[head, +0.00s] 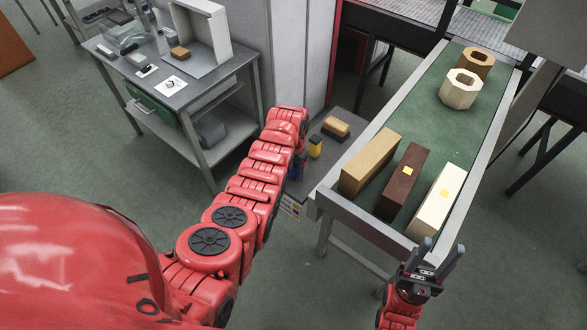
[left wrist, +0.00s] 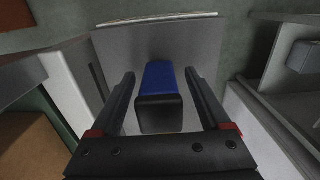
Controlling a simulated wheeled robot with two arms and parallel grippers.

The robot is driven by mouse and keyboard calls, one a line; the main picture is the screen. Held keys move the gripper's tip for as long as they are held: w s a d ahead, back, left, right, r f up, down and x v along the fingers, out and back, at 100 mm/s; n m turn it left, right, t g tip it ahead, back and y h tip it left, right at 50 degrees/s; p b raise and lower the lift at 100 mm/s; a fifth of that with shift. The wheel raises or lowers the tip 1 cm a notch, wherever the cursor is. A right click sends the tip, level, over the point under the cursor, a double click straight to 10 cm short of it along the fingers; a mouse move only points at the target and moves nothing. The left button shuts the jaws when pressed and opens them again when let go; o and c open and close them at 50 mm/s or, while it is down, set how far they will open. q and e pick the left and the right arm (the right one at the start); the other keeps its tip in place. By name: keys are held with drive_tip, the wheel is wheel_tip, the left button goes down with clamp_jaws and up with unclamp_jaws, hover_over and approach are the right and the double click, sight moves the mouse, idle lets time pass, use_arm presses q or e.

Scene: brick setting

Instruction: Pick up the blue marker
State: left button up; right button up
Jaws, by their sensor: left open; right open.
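The blue marker (left wrist: 162,77), a block with a blue body and a black end, stands between the two spread fingers of my left gripper (left wrist: 159,73) in the left wrist view. A gap shows on each side, so the fingers are open and not closed on it. In the head view my left arm reaches down to the small grey stand (head: 345,123) and mostly hides its gripper; only a sliver of blue (head: 303,160) shows beside it. My right gripper (head: 433,262) is open and empty, near the front end of the conveyor.
A yellow marker (head: 315,147) and a brown-topped eraser-like block (head: 336,127) are on the stand. The green conveyor (head: 418,128) carries tan, dark brown and cream bricks and two ring-shaped blocks. A grey workbench (head: 187,91) stands at the left. The conveyor frame is close beside the stand.

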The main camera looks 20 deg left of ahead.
use_arm(q)
clamp_jaws()
idle(0.5)
drive_tip(key=shift+w+r, duration=0.1)
